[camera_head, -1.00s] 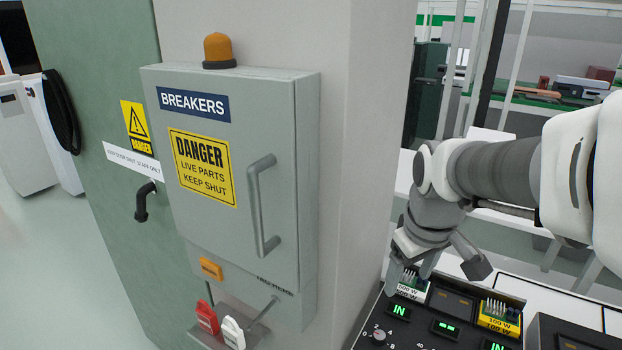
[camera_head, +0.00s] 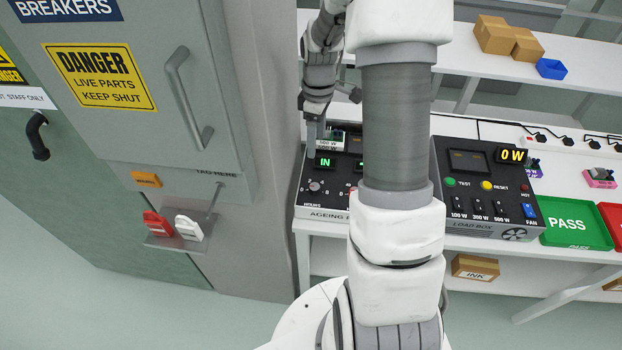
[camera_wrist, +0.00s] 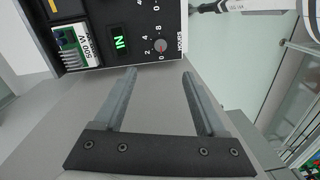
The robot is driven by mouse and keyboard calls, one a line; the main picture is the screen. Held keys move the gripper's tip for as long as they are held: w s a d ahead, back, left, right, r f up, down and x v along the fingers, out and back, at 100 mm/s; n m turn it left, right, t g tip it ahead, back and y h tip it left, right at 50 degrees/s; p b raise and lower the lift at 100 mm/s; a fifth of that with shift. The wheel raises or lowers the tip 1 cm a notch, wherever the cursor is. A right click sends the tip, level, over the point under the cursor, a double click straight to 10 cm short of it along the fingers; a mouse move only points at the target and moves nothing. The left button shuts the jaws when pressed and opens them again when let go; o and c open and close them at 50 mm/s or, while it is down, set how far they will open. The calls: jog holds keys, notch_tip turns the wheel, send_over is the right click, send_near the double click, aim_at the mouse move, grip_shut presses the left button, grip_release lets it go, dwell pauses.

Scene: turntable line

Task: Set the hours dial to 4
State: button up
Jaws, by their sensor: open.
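The hours dial (camera_head: 315,187) is a small grey knob at the left front of the black ageing panel (camera_head: 338,205). In the wrist view the hours dial (camera_wrist: 160,45) has a ring of numbers from 0 upward and a small red mark. Its exact setting is too small to tell. My gripper (camera_wrist: 159,73) is open and empty, with its fingertips just short of the dial and one to each side of it. In the head view my gripper (camera_head: 334,116) hangs over the panel's back left, and my arm hides the panel's right part.
A grey breaker cabinet (camera_head: 150,90) with a handle stands close on the left, with red and white tags below. A load box (camera_head: 485,190) reading 0 W, a green PASS tray (camera_head: 573,222) and a red tray stand to the right. A green IN light (camera_head: 325,162) glows behind the dial.

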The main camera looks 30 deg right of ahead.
aim_at(314, 186)
jog(key=f, duration=0.5)
jog(key=f+p, duration=0.1)
jog(key=f, duration=1)
jog(key=shift+s+a, duration=0.35)
grip_shut()
